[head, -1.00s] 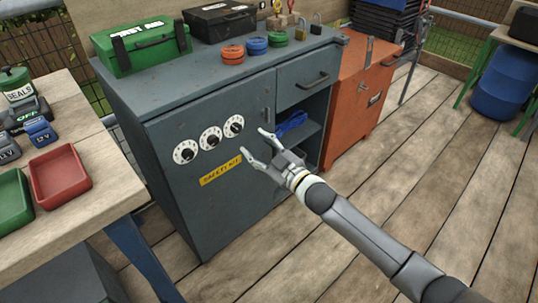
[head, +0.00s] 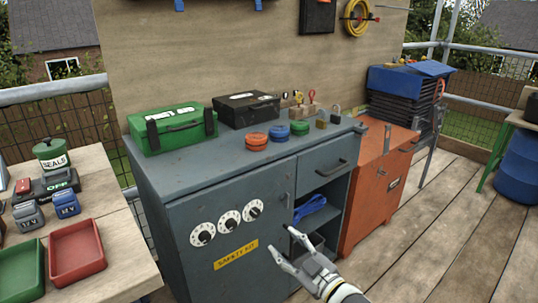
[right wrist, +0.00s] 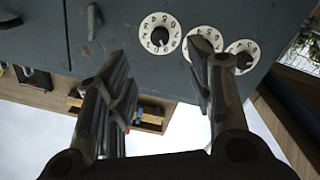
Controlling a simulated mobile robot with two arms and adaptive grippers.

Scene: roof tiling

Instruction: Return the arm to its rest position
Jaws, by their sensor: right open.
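My right gripper (head: 284,250) is open and empty in front of the grey cabinet (head: 180,270), low and to the right of its yellow safety kit label (head: 235,255). In the right wrist view its two fingers (right wrist: 160,95) stand apart with nothing between them. Beyond them the cabinet front shows three white dials (right wrist: 203,42). My right arm comes in from the bottom of the head view. My left gripper is not seen.
A green first aid box (head: 172,130), a black case (head: 248,110) and several coloured discs (head: 279,132) sit on the cabinet. An orange cabinet (head: 375,190) stands to its right. A wooden table (head: 100,190) with trays is at left.

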